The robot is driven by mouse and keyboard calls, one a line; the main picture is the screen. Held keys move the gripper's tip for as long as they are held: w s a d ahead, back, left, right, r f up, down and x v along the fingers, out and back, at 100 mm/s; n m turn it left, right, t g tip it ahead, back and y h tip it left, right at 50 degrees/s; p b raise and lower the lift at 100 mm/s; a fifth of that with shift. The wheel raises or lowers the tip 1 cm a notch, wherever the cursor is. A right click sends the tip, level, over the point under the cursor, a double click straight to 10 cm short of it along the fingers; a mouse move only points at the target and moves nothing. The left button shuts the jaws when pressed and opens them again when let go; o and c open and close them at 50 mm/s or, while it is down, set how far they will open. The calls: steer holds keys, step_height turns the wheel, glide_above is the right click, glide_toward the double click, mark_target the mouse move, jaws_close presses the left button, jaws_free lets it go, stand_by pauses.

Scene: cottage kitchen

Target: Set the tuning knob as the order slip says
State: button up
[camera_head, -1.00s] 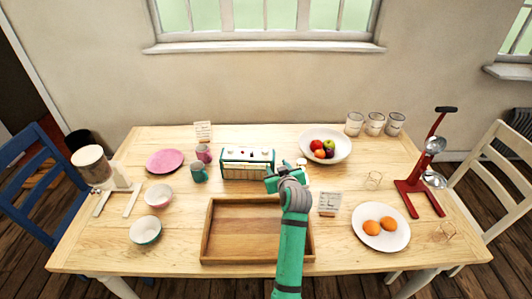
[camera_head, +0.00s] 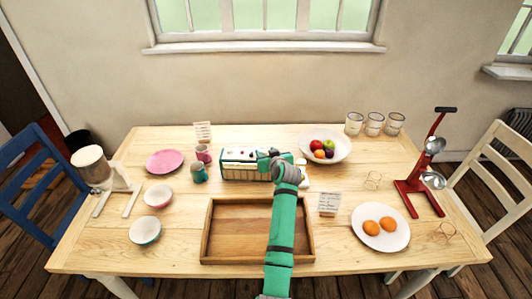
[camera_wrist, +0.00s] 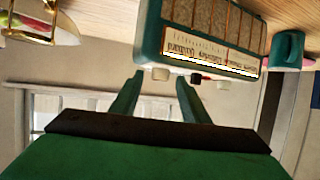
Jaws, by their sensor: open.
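A green radio with a cream dial panel (camera_head: 240,170) stands at the middle back of the table. In the wrist view the radio (camera_wrist: 215,30) appears turned over, with pale knobs along its edge; one pale knob (camera_wrist: 160,74) shows between my fingers, with a small red and dark part and another pale knob to the right. My gripper (camera_head: 268,160) is open at the radio's right end and hides part of it. In the wrist view my fingers (camera_wrist: 157,88) are apart; I cannot tell whether they touch the knob. Two written cards (camera_head: 203,131) (camera_head: 329,203) stand on the table, too small to read.
A wooden tray (camera_head: 207,235) lies in front of the radio, partly under my arm. Mugs (camera_head: 199,173) stand left of the radio. A fruit bowl (camera_head: 342,153) is right of it, and a plate with eggs (camera_head: 370,240) at front right. A red stand (camera_head: 405,190) is farther right.

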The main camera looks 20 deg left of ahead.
steer(key=shift+w+a+f, duration=0.15)
steer(key=shift+w+a, duration=0.1)
steer(key=shift+w, duration=0.1)
steer(key=c, duration=1.1)
steer(key=shift+o, duration=0.2)
